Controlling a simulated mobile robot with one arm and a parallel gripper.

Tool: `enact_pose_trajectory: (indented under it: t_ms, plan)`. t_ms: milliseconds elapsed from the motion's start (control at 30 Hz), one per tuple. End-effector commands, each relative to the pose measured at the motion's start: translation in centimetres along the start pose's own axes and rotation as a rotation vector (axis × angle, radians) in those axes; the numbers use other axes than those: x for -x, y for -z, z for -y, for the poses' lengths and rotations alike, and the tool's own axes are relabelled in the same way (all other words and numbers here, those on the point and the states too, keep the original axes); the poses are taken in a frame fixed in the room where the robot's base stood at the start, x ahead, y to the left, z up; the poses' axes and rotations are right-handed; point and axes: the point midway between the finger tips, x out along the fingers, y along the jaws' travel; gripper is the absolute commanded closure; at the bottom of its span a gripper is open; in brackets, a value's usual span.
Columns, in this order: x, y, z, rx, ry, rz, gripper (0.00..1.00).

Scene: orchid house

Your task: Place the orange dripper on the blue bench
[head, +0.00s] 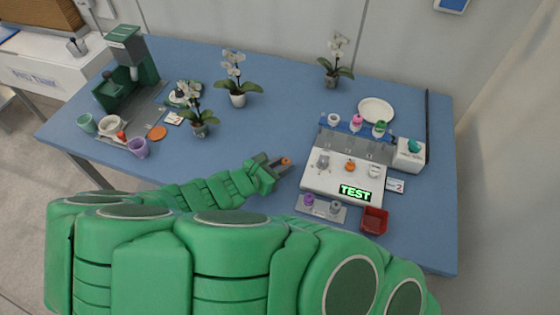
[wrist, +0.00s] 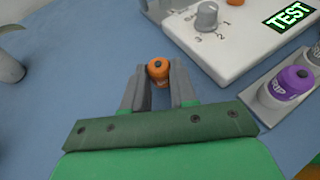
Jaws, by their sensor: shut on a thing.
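The orange dripper (wrist: 158,69) is a small orange cylinder with a dark top centre. It sits between the two grey fingers of my gripper (wrist: 160,82) in the wrist view, and they are shut on it. In the head view my gripper (head: 277,165) reaches over the blue bench (head: 290,110), with the dripper (head: 287,161) at its tips. The dripper looks upright and close to the bench surface, but I cannot tell whether it touches. Its lower part is hidden by the fingers.
A white test panel (head: 317,186) with knobs and a lit TEST sign stands just right of my gripper. A grey rack (head: 326,213) with purple and grey drippers and a red bin (head: 374,220) are in front. Potted orchids (head: 238,99) stand behind.

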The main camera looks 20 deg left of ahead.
Motion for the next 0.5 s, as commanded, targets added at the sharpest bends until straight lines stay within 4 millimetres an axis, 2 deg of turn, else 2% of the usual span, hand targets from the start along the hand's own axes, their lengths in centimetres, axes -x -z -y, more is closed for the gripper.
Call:
enact_pose_trajectory:
  t_ms: [333, 367, 500]
  plan:
    - [-0.10, 0.25, -0.01, 0.000, 0.000, 0.000, 1.00]
    - [-0.09, 0.21, -0.01, 0.000, 0.000, 0.000, 0.69]
    - [-0.08, 0.20, -0.01, 0.000, 0.000, 0.000, 0.48]
